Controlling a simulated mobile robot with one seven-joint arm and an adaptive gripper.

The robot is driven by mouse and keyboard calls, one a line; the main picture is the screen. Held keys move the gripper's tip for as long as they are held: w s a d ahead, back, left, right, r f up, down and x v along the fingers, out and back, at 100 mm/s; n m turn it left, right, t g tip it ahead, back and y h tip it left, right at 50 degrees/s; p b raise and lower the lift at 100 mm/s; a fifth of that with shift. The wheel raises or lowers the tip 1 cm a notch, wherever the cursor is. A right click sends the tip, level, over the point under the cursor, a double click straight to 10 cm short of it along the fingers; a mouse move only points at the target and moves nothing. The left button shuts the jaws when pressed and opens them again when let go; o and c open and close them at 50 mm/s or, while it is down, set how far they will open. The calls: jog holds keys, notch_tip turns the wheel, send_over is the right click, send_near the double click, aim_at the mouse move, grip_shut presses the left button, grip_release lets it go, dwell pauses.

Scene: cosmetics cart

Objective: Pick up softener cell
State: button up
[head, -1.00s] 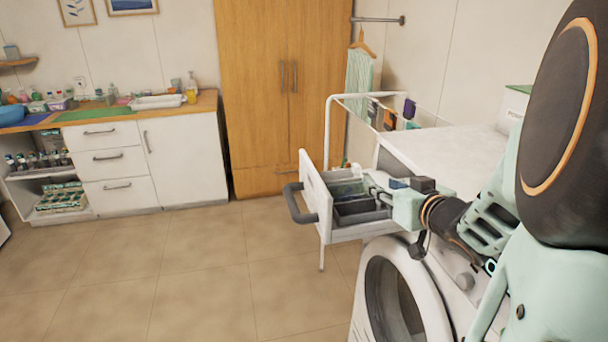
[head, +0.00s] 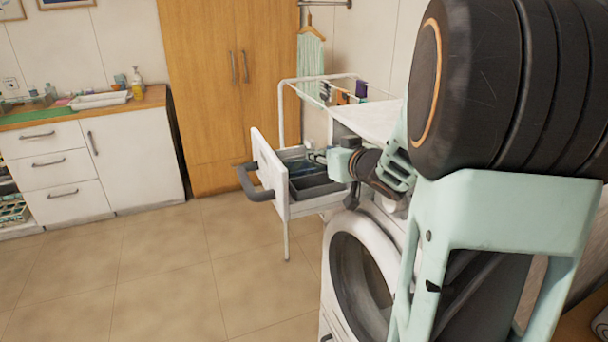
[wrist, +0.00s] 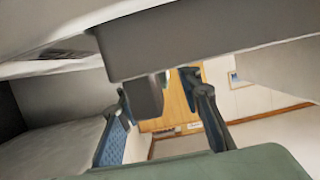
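The washing machine's drawer (head: 270,171) is pulled out, with a white front and a dark grey handle. Dark grey compartments (head: 316,187) show inside it; I cannot tell for sure which is the softener cell. My gripper (head: 317,157) is at the drawer's rear right, over or just inside its edge. In the wrist view my gripper (wrist: 156,85) has its two blue-padded fingers well apart. A dark grey bar (wrist: 210,48) crosses above them, and a grey block (wrist: 146,98) shows between the fingers. I cannot tell whether they touch it.
The white washing machine (head: 328,290) with its round door stands below the drawer. A drying rack (head: 282,115) stands behind it. A wooden wardrobe (head: 215,100) and a white counter cabinet (head: 130,165) are at the back. The tiled floor (head: 150,270) at left is clear.

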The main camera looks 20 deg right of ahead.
jog(key=shift+c, duration=0.5)
grip_shut()
